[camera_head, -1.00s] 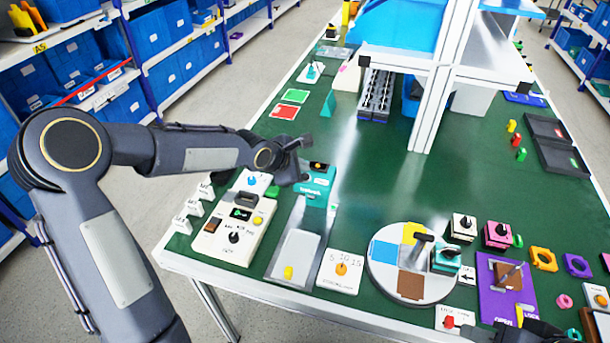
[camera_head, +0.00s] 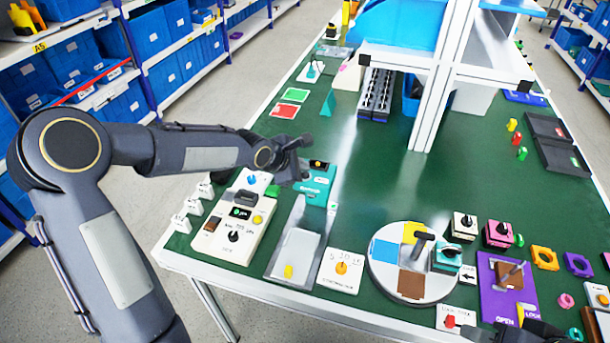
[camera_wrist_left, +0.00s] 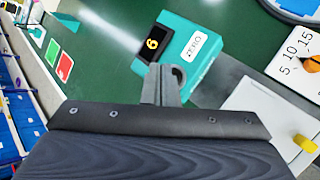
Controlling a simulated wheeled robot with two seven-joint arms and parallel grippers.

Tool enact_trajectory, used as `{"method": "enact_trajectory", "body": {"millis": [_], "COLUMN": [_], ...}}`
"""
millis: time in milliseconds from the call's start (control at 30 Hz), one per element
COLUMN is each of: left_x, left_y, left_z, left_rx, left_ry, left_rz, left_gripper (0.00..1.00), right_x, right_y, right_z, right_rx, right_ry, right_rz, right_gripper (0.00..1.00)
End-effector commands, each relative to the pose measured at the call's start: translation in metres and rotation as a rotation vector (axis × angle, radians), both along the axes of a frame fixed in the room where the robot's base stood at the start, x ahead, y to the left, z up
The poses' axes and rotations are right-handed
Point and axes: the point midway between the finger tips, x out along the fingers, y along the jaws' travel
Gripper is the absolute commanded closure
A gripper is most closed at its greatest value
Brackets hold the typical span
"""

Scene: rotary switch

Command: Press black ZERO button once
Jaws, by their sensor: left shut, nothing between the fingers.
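The teal box (camera_head: 313,190) stands on the green table, with a small dark display (camera_head: 319,164) at its far end. In the left wrist view the box (camera_wrist_left: 203,28) shows a yellow 6 on its display (camera_wrist_left: 152,43) and a white ZERO label (camera_wrist_left: 194,45). My left gripper (camera_head: 296,166) is shut and empty, over the left edge of the box. In the wrist view its fingertips (camera_wrist_left: 163,72) overlap the box's near edge; I cannot tell whether they touch. A dark part of my right arm (camera_head: 533,328) shows at the bottom right.
A white switch panel (camera_head: 216,243) stands left of the box. A grey tray (camera_head: 280,263) lies in front of it, with a white dial card (camera_head: 342,283) beside it. A round turntable (camera_head: 385,293) is further right. The green surface right of the box is clear.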

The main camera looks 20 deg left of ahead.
Motion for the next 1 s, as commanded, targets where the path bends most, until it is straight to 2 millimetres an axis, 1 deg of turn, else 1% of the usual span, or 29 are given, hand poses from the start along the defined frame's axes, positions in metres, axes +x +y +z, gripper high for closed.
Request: {"method": "enact_trajectory", "body": {"millis": [33,100,500,1000], "left_x": [0.0000,0.0001,0.0001,0.0001], "left_y": [-0.0001,-0.0002,-0.0003,-0.0003], "left_z": [-0.0039,-0.0051,-0.0044,-0.0093], "left_rx": [0.000,0.001,0.000,0.001], "left_ry": [0.000,0.000,-0.001,-0.001], "left_rz": [0.000,-0.001,-0.001,-0.002], "left_gripper": [1.00,1.00,1.00,1.00], "right_x": [0.0000,0.0000,0.0000,0.0000], "right_y": [0.0000,0.0000,0.0000,0.0000], "right_z": [-0.0051,-0.0071,-0.0067,-0.0126], "right_rx": [0.000,0.000,0.000,0.000], "right_ry": [0.000,0.000,0.000,0.000], "right_rz": [0.000,0.000,0.000,0.000], "right_gripper": [0.64,0.64,0.64,0.64]}}
